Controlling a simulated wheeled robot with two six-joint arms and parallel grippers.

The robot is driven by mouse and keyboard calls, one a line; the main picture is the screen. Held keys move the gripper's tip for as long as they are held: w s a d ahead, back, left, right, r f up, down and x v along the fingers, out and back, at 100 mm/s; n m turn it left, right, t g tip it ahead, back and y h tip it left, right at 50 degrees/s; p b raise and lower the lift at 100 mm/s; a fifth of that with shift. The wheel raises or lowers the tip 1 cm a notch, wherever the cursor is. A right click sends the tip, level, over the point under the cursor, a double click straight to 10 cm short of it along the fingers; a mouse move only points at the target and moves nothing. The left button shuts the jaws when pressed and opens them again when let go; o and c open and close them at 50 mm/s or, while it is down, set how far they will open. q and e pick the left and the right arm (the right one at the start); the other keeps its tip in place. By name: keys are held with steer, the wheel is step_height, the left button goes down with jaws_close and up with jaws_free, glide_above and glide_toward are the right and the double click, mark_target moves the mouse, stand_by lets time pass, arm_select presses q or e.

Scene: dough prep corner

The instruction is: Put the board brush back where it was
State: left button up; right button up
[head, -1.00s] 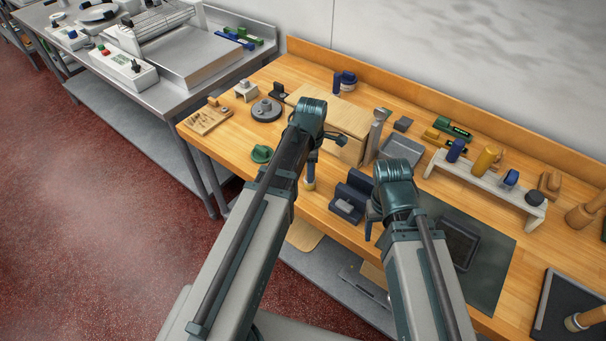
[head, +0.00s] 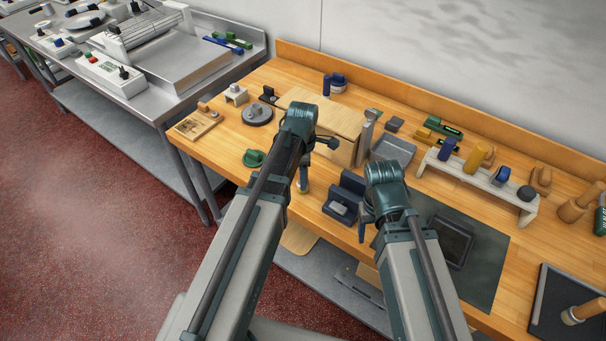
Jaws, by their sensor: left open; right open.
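I cannot tell for certain which thing is the board brush. A wooden-handled piece (head: 582,312) lies on a dark tray (head: 533,313) at the lower right. A small upright piece with a tan lower part (head: 303,184) shows just right of my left forearm, partly hidden by it. My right gripper (head: 365,226) is open and empty near the bench's front edge, beside a dark blue holder (head: 347,196). The fingertips of both are small and partly hidden.
A pale rack (head: 470,177) with blue and yellow pieces stands right of centre. A grey tray (head: 394,151) is behind my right gripper. A dark mat (head: 487,270) covers the front right. Wooden pieces (head: 580,203) stand at far right. A steel table (head: 180,95) adjoins at left.

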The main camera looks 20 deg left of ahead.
arm_select(q)
step_height(320, 180, up, 12)
steer(key=p, duration=1.2)
steer(key=shift+r, duration=0.15)
steer(key=s+d+m, duration=0.5)
steer(key=s+m, duration=0.2)
steer(key=m, duration=0.5)
steer(key=s+d+m+y, duration=0.1)
steer(key=s+d+m, duration=0.4)
steer(key=m, duration=0.8)
steer(key=shift+s+d, duration=0.25)
steer(key=shift+s, duration=0.9)
step_height(320, 180, down, 8)
steer(key=b, duration=0.7)
steer(key=shift+b, duration=0.4)
